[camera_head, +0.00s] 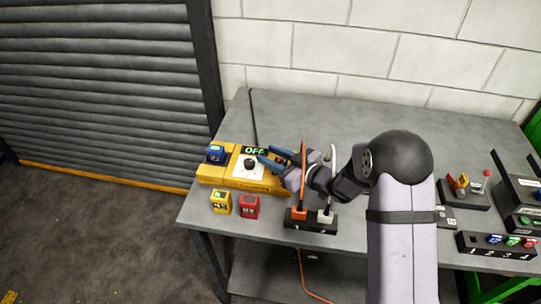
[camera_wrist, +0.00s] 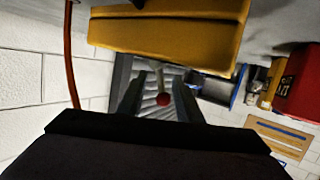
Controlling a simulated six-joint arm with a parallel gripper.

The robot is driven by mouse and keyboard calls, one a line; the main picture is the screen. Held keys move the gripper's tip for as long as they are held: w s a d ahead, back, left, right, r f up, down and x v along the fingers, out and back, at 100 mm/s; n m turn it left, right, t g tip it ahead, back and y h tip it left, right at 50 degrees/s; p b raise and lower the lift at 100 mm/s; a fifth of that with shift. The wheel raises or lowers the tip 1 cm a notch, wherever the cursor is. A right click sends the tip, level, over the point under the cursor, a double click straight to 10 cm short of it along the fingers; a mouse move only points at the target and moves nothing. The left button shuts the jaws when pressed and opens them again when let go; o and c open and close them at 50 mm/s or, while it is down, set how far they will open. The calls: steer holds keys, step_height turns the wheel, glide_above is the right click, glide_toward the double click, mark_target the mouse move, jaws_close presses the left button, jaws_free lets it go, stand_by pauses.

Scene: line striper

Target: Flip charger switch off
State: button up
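The yellow charger (camera_head: 219,173) sits on the left of the table, with a white panel, a black knob (camera_head: 250,162) and a green display reading "OFF" (camera_head: 254,150). My gripper (camera_head: 268,161), with blue fingers, is at the charger's right end, fingers spread and pointing left. In the wrist view, a large yellow body (camera_wrist: 170,35), apparently the charger, fills the top. Below it a pale lever with a red ball tip (camera_wrist: 163,99) shows between my dark fingers, with a gap around it. Whether a finger touches the lever is unclear. The head view hides this lever behind my gripper.
A blue battery (camera_head: 215,154) stands on the charger's left end. A yellow block (camera_head: 221,203) and red block (camera_head: 249,206) stand before it. A black holder (camera_head: 322,222) with orange and white upright parts stands close beside my arm. More devices (camera_head: 497,244) are at right.

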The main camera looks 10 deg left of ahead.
steer(key=shift+b+v, duration=0.95)
steer(key=shift+v, duration=2.6)
steer(key=shift+w+d+r+m+t+p, duration=0.15)
steer(key=shift+r+p, duration=0.2)
steer(key=shift+r, duration=0.2)
steer(key=shift+w+d+r+m+t+p, duration=0.15)
steer(key=shift+r+p, duration=0.2)
steer(key=shift+r, duration=0.2)
steer(key=s+d+r+m+h+p, duration=0.1)
steer(key=d+r+m+h+p, duration=0.15)
steer(key=d+h+p, duration=0.4)
steer(key=s+d+r+m+h+p, duration=0.1)
steer(key=d+m+h, duration=0.3)
steer(key=d, duration=0.6)
steer(key=s+d+r+m+g+p, duration=0.1)
steer(key=s+g+p, duration=0.1)
steer(key=s, duration=0.6)
steer(key=s+d+r+m+g+h+p, duration=0.1)
steer(key=s+g, duration=0.3)
steer(key=s, duration=0.4)
steer(key=s+d+r+m+g+h+p, duration=0.1)
steer(key=s+r+m+g+p, duration=0.1)
steer(key=s, duration=0.7)
steer(key=shift+d+r+m+g+p, duration=0.25)
steer(key=shift+m+g+p, duration=0.25)
steer(key=shift+p, duration=0.3)
